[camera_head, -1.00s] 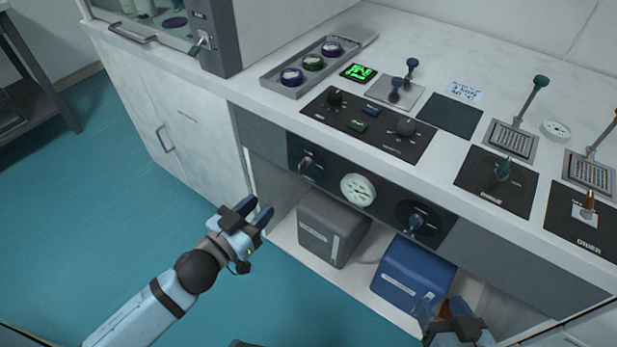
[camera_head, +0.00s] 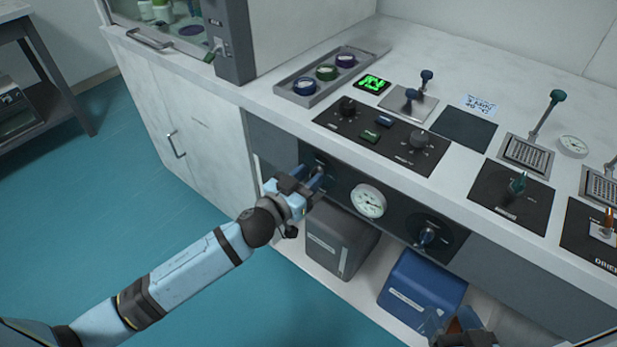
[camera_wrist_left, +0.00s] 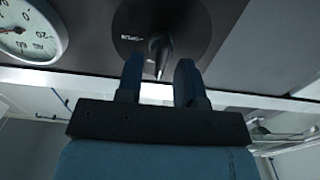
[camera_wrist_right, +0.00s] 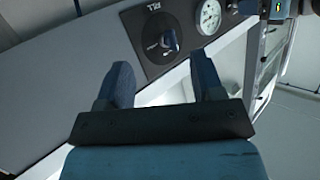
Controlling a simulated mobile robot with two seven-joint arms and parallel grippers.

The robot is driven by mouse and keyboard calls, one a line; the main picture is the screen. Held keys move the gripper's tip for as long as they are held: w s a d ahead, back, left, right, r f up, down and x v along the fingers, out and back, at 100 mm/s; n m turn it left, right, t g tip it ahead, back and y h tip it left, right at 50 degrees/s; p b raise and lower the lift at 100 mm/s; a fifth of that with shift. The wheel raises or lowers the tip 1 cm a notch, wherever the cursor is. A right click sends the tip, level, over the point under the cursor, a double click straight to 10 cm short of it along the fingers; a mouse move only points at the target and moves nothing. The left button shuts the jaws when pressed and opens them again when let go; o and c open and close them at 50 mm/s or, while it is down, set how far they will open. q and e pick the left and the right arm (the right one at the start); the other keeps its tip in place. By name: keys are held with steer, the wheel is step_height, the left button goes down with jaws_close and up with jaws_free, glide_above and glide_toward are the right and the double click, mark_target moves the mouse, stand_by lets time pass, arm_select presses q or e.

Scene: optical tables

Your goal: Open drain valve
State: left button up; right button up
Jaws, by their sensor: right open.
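The drain valve (camera_wrist_left: 160,52) is a dark knob with a pointed handle on a round black plate, at the left end of the front panel. In the head view my left gripper (camera_head: 314,178) is in front of it and partly hides it. In the left wrist view my left gripper (camera_wrist_left: 158,78) is open, with the handle's tip showing between its two blue fingers. I cannot tell whether they touch it. My right gripper (camera_wrist_right: 158,80) is open and empty, below and in front of the fill valve (camera_wrist_right: 168,42); it also shows at the head view's bottom edge (camera_head: 452,318).
A round gauge (camera_head: 368,201) sits between the valves. A grey box (camera_head: 338,243) and a blue box (camera_head: 422,284) stand on the shelf below. The worktop above holds knobs, a tray of jars (camera_head: 284,88) and levers. The floor (camera_head: 130,220) at the left is clear.

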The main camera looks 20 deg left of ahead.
arm_select(q)
steer(key=shift+w, duration=0.15)
steer(key=shift+c, duration=0.2)
arm_select(e)
steer(key=shift+w+r, duration=0.15)
steer(key=shift+r, duration=0.25)
arm_select(q)
steer(key=shift+d, duration=0.1)
jaws_close()
arm_select(e)
steer(key=shift+f, duration=0.15)
